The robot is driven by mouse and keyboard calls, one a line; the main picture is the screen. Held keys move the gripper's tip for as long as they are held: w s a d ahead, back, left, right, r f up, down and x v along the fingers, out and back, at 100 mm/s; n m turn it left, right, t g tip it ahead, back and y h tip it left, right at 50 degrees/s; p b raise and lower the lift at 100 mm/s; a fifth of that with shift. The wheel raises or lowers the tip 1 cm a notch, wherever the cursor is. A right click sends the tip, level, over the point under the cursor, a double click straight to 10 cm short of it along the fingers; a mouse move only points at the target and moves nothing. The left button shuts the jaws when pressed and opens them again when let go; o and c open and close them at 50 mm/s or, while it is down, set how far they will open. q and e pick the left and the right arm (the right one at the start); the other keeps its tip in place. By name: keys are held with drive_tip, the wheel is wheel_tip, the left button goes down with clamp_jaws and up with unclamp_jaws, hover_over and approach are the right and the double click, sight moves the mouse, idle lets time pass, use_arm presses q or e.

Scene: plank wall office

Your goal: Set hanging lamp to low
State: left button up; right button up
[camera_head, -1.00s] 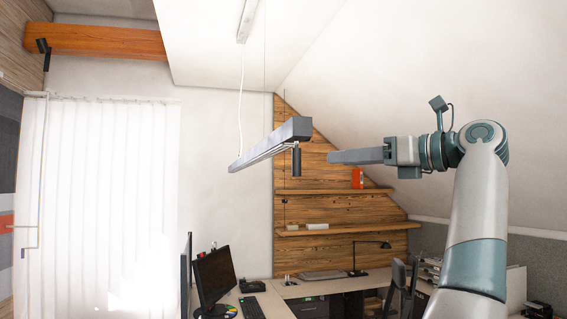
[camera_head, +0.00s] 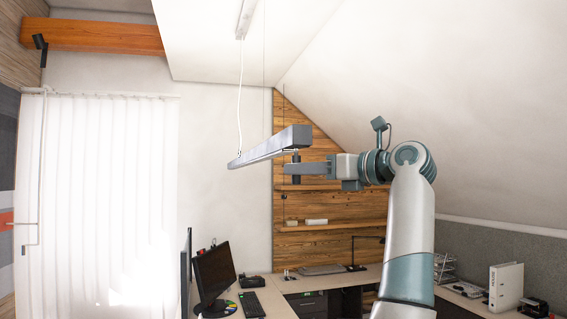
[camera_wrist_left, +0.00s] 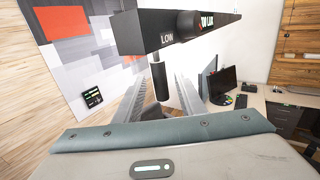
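The hanging lamp (camera_head: 275,143) is a long grey bar hung by cables from the ceiling. A short dark cylindrical handle (camera_wrist_left: 159,80) hangs under its near end. My left gripper (camera_head: 289,168) is at the lamp's near end. Its fingers lie on either side of the handle, open, with a gap visible around it. My right gripper is not in view.
Below are a desk (camera_head: 345,281) with a monitor (camera_head: 213,271) and a desk lamp (camera_head: 358,252). Wooden shelves (camera_head: 345,226) are on the plank wall behind. A white binder (camera_head: 506,287) stands at the lower right. The sloped ceiling (camera_head: 470,120) rises right of my arm.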

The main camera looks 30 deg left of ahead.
use_arm(q)
drive_tip(key=a+p, duration=0.2)
drive_tip(key=a, duration=0.4)
drive_tip(key=shift+w+a, duration=0.15)
drive_tip(key=shift+w, duration=0.2)
clamp_jaws()
